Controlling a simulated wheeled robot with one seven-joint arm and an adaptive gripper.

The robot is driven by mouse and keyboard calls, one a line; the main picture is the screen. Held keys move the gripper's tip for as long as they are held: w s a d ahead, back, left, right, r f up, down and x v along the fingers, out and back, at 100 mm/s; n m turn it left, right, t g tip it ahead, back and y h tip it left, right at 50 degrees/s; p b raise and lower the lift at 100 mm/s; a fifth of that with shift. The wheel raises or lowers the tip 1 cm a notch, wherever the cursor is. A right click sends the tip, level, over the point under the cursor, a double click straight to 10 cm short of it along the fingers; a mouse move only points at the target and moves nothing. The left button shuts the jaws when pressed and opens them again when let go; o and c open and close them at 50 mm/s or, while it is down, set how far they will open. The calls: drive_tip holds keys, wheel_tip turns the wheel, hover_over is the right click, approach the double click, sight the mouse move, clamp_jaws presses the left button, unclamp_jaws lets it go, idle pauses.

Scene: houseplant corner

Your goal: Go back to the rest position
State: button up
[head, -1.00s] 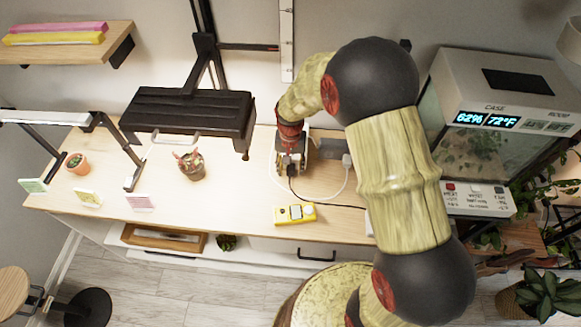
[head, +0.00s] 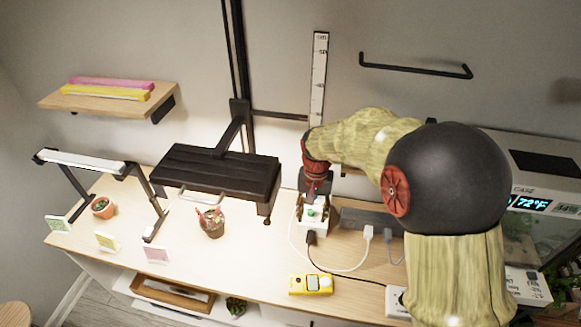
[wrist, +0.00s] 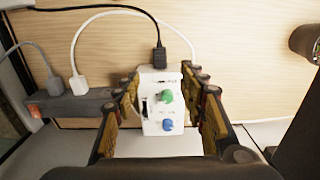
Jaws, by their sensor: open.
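My gripper (head: 313,190) is at the back of the wooden table, just above and behind a small white control box (head: 314,222). In the wrist view the fingers of my gripper (wrist: 164,82) are spread, one on each side of the white box (wrist: 160,112), with a gap on both sides. The box has a green knob (wrist: 165,97) and a blue knob (wrist: 168,125), and a black plug sits at its end. How far the fingertips reach down past the box is unclear. My arm comes in from the right.
A yellow meter (head: 311,284) lies in front. A black lamp hood (head: 218,172) hangs at left above a potted plant (head: 211,222). A glass case (head: 545,200) stands at right, partly behind my arm.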

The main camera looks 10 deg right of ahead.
drive_tip(key=s+r+n+t, duration=0.2)
drive_tip(key=s+r, duration=0.8)
drive_tip(key=s, duration=0.2)
drive_tip(key=s+d+r+n+t, duration=0.1)
drive_tip(key=s+r+n+t, duration=0.1)
drive_tip(key=s+r, duration=0.7)
drive_tip(key=s+t, duration=0.1)
drive_tip(key=s, duration=0.2)
drive_tip(key=shift+d+r+n+t, duration=0.2)
drive_tip(key=shift+r+n+t, duration=0.1)
drive_tip(key=shift+r, duration=0.1)
